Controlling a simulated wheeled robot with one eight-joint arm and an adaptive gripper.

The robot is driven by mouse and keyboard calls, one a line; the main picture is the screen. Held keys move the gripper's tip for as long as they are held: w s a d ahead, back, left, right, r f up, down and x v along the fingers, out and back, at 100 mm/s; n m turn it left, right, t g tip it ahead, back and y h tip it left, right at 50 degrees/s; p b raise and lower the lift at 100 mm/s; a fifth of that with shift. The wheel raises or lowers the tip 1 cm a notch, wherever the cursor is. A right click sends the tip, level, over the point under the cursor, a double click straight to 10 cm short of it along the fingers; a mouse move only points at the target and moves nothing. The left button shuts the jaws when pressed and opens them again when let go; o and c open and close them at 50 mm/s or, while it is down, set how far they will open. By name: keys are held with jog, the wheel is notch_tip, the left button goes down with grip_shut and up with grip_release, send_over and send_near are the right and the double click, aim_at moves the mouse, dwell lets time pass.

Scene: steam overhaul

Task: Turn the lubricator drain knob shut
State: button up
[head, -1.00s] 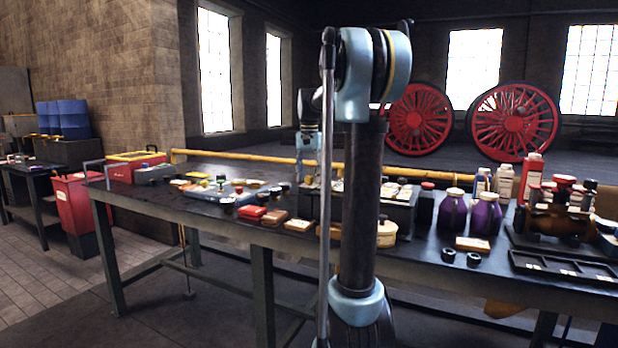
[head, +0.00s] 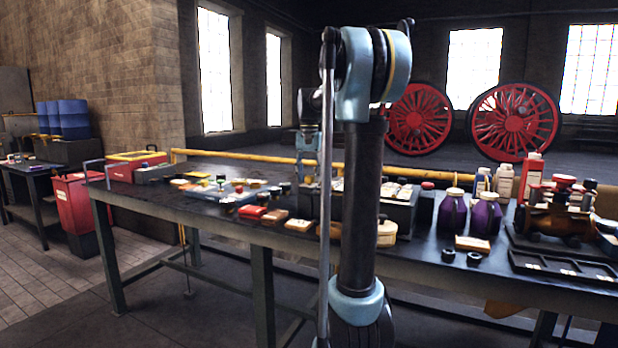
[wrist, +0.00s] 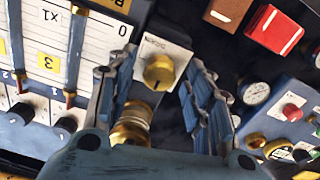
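The brass-yellow drain knob (wrist: 159,72) sits on a small pale plate (wrist: 150,47) in the wrist view. A dark mark shows on its face. The plate's lettering appears upside down and is too small to read surely. My gripper (wrist: 155,82) is open, with one blue-grey finger on each side of the knob. Gaps show between both fingers and the knob, so I see no grip on it. A brass fitting (wrist: 131,124) lies just below the knob, partly hidden by my gripper. In the head view my gripper (head: 308,172) is over the bench, partly hidden behind my arm.
In the wrist view a labelled panel (wrist: 60,25) with sliders stands left. In the head view purple bottles (head: 452,212) and small parts crowd the bench (head: 225,213).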

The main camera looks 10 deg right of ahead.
aim_at(309, 176)
notch_tip(309, 176, up, 12)
dwell(0.8)
jog(key=shift+f, duration=0.1)
jog(key=s+f+n+t, duration=0.2)
jog(key=s+f+n, duration=0.3)
jog(key=s+f, duration=3)
notch_tip(309, 176, down, 2)
jog(key=shift+f, duration=0.2)
jog(key=shift+s+a, duration=0.1)
